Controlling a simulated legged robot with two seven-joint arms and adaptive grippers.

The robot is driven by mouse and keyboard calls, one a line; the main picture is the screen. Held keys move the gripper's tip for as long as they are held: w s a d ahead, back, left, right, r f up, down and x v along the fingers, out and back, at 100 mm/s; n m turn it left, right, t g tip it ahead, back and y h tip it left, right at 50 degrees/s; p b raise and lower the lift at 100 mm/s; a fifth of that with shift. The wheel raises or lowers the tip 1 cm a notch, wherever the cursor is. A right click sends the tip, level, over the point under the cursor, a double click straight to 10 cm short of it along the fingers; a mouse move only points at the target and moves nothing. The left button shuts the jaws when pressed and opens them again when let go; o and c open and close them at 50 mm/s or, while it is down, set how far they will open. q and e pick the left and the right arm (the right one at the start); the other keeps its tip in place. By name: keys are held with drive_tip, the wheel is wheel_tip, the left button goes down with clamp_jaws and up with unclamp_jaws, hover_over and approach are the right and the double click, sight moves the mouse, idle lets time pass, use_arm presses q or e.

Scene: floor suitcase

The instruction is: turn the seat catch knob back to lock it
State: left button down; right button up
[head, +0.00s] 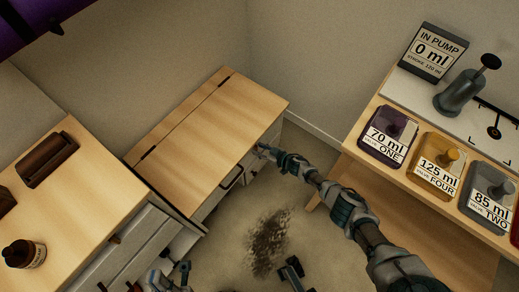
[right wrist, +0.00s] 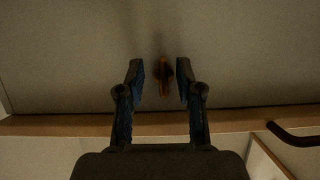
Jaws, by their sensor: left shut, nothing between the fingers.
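The seat catch knob (right wrist: 165,75) is a small orange-brown piece on a pale panel in the right wrist view. Its upright bar lies between my right fingertips, closer to the right-hand finger. My right gripper (right wrist: 159,80) is open around it, with gaps showing on both sides. In the head view my right gripper (head: 262,152) is at the front face of the wooden bench seat (head: 205,135), near its right end, and the knob cannot be made out there. The seat lid lies flat. My left gripper (head: 178,270) is shut and empty, low at the bottom of the picture.
A dark handle (head: 231,180) is on the seat front, left of my right gripper. A wooden cabinet (head: 95,190) with a bottle (head: 25,254) stands at left. A shelf with a pump (head: 462,92) and labelled containers (head: 437,160) is at right. A dark patch (head: 268,243) marks the floor.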

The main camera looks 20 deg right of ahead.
drive_tip(key=shift+r, duration=0.2)
drive_tip(key=shift+a+r, duration=0.1)
drive_tip(key=shift+a, duration=0.1)
